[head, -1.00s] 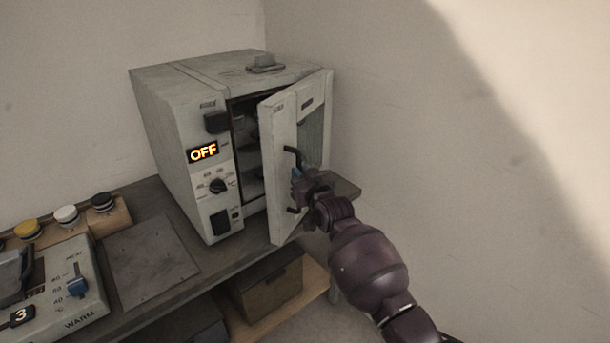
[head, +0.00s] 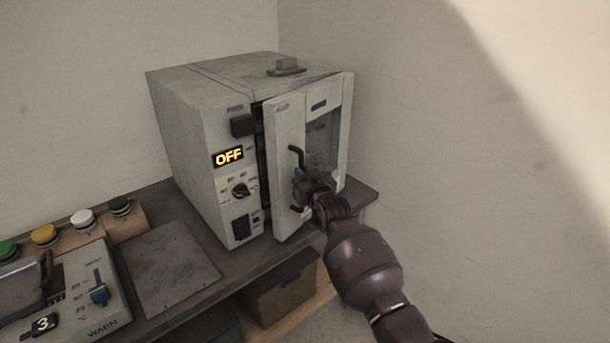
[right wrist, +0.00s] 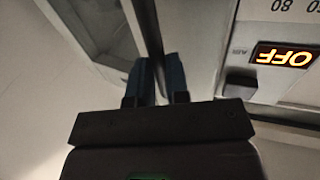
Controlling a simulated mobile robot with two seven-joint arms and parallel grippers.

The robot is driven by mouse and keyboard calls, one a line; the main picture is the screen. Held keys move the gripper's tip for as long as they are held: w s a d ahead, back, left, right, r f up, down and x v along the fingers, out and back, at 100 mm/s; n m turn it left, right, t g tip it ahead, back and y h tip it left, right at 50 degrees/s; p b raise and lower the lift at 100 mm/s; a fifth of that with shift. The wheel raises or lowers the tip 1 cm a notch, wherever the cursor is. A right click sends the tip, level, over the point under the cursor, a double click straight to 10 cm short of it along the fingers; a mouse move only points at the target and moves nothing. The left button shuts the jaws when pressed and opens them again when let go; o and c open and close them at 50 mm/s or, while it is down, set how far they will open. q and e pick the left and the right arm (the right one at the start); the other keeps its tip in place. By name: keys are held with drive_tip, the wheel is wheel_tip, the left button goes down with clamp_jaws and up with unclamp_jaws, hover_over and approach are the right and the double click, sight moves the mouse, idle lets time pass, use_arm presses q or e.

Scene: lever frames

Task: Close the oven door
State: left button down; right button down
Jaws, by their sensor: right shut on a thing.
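The grey oven (head: 200,112) stands on the bench against the wall. Its door (head: 287,125) is partly open, with a narrow dark gap along the edge beside the control panel. The door has a window and a dark bar handle (head: 296,154). My right gripper (head: 299,176) is shut on the handle, at its middle to lower part. In the right wrist view the two fingers of my right gripper (right wrist: 159,78) stand either side of a dark bar. The oven's lit OFF display (head: 228,156) also shows there, upside down (right wrist: 285,55). My left gripper is not in view.
A control box with a blue slider (head: 99,290) and several coloured buttons (head: 44,235) are at the left. A flat grey plate (head: 165,268) lies in front of the oven. A box (head: 283,290) sits on the shelf below. The wall is close on the right.

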drive_tip(key=shift+s+a+f, duration=0.1)
drive_tip(key=shift+a+f, duration=0.05)
drive_tip(key=shift+a, duration=0.1)
drive_tip(key=c, duration=1.1)
unclamp_jaws()
drive_tip(key=shift+s, duration=0.1)
drive_tip(key=shift+d, duration=0.1)
drive_tip(key=v, duration=1)
drive_tip(key=shift+s, duration=0.25)
drive_tip(key=shift+d, duration=0.1)
